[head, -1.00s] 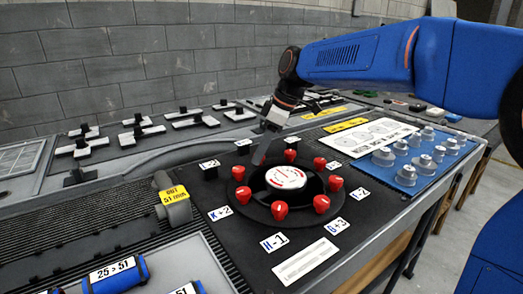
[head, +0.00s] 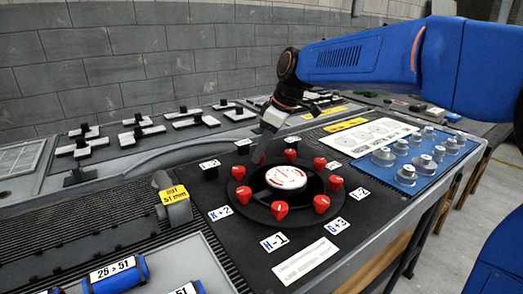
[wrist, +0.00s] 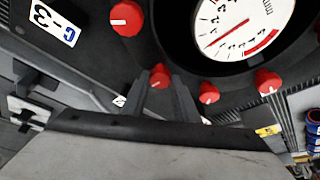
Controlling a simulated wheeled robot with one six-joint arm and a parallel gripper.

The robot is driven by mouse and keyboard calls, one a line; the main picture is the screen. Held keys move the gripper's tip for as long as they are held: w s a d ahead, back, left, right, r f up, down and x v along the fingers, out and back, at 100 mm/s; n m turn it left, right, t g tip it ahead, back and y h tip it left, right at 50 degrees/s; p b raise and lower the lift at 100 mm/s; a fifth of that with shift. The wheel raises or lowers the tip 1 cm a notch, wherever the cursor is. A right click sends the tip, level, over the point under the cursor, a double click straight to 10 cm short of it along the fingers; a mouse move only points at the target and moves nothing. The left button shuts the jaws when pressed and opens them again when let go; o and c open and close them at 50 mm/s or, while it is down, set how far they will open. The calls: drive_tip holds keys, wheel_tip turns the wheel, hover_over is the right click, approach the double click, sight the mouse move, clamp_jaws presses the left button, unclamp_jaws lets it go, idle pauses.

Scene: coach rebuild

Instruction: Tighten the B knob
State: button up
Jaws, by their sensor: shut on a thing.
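A black ring (head: 262,212) with several red knobs (head: 280,210) surrounds a round white dial (head: 286,177) on the dark bench panel. The dial, with its red needle, also shows in the wrist view (wrist: 232,25). My gripper (head: 259,160) reaches down to the far side of the ring. In the wrist view my gripper (wrist: 161,82) is shut on a red knob (wrist: 160,74), which sits between its fingertips. The head view hides this knob behind the fingers. Its letter is not readable. A neighbouring red knob (wrist: 126,18) stands by a label reading C-3 (wrist: 53,23).
Other red knobs (wrist: 209,92) stand close on either side of the fingers. A blue board with grey knobs (head: 407,172) lies to the right. A yellow-tagged grey block (head: 174,204) and blue rolls (head: 117,274) are at the left.

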drive_tip(key=m+t, duration=0.1)
drive_tip(key=m, duration=0.2)
drive_tip(key=shift+s+a+h, duration=0.1)
drive_tip(key=shift+h, duration=0.2)
drive_tip(key=m, duration=0.2)
drive_tip(key=m+t+h, duration=0.1)
drive_tip(key=m, duration=0.2)
drive_tip(key=shift+s+a+h, duration=0.1)
drive_tip(key=shift+a+h, duration=0.05)
drive_tip(key=shift+h, duration=0.15)
drive_tip(key=m+t+h, duration=0.1)
drive_tip(key=m, duration=0.3)
drive_tip(key=shift+a, duration=0.1)
drive_tip(key=shift+a+m+h, duration=0.1)
drive_tip(key=shift+m+h, duration=0.9)
drive_tip(key=shift+m, duration=1.1)
drive_tip(key=o, duration=1)
drive_tip(key=shift+o, duration=0.2)
drive_tip(key=shift+r, duration=0.1)
